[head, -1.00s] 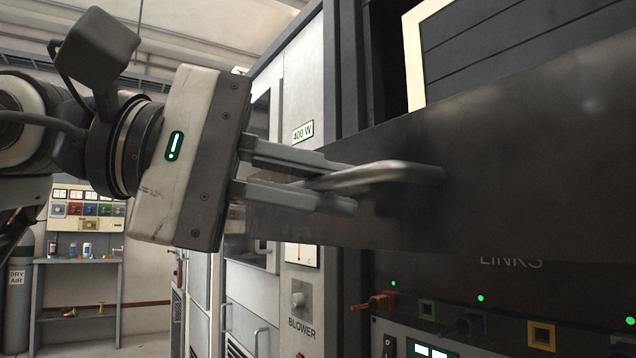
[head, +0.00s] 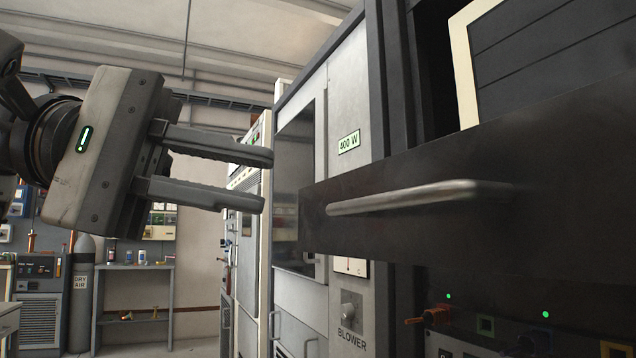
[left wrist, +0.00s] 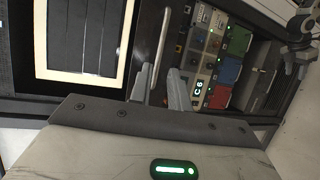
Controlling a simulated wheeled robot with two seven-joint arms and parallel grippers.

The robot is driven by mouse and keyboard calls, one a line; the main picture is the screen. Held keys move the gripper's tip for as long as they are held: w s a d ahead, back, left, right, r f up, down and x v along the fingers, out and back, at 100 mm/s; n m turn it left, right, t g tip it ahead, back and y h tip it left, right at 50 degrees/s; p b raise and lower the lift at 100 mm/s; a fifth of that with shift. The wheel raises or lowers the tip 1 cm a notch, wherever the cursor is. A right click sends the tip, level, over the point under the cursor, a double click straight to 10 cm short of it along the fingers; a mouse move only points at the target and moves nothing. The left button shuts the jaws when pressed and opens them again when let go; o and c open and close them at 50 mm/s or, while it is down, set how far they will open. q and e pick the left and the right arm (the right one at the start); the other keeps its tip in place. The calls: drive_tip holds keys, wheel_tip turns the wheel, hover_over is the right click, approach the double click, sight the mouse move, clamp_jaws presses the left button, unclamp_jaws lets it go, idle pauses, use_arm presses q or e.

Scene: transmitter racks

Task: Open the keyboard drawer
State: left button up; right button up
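The keyboard drawer (head: 400,240) shows in the head view as a dark front panel standing out from the rack, with a metal bar handle (head: 420,197) across it. My left gripper (head: 266,178) is open and empty, to the left of the handle and apart from it. In the left wrist view the fingers of my left gripper (left wrist: 160,86) show spread, with the handle (left wrist: 162,48) beyond their tips.
Below the drawer is a panel with coloured plugs (head: 430,316). A workbench (head: 135,268) and a gas cylinder (head: 81,290) stand at the far left.

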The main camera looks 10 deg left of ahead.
use_arm(q)
drive_tip(key=v, duration=0.5)
drive_tip(key=shift+a, duration=0.3)
use_arm(e)
drive_tip(key=shift+s+d+r, duration=0.1)
drive_tip(key=shift+s+r, duration=0.1)
drive_tip(key=shift+r, duration=0.05)
